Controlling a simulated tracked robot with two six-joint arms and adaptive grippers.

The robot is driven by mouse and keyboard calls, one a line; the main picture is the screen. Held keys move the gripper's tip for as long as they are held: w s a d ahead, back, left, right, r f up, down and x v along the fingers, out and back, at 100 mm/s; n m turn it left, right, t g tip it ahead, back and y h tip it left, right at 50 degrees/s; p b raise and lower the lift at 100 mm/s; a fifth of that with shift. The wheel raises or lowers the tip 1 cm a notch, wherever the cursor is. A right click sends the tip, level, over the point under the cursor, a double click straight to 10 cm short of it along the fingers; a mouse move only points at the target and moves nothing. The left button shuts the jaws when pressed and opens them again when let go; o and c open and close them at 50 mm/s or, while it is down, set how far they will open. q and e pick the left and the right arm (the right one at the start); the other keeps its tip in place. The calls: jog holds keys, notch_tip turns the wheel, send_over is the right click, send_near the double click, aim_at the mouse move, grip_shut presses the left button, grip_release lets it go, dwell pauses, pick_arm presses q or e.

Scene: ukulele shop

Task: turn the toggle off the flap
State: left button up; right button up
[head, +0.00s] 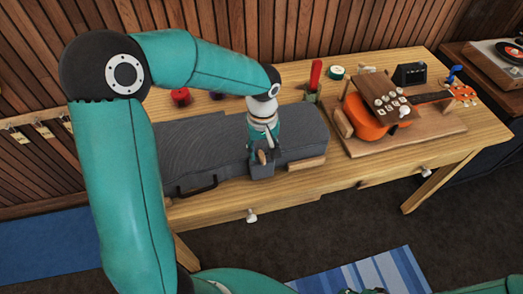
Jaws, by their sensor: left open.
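A long grey case (205,148) lies on the wooden table, with a dark handle (197,187) on its front side. A small grey flap (262,171) hangs at the case's front edge, to the right of the handle. My left gripper (266,153) is open, pointing down just above and in front of the flap. Its fingers cover the upper part of the flap. I cannot make out the toggle; the gripper may hide it. I cannot tell whether the fingers touch anything.
A light wood block (306,163) sits at the case's front right. An orange ukulele (372,127) lies on a wooden board (437,131) at right. A red-handled tool (315,76) stands behind the case. White drawer knobs (251,216) stick out from the table (345,172).

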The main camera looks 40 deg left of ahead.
pick_arm(q)
jog(key=shift+f, duration=0.7)
grip_shut()
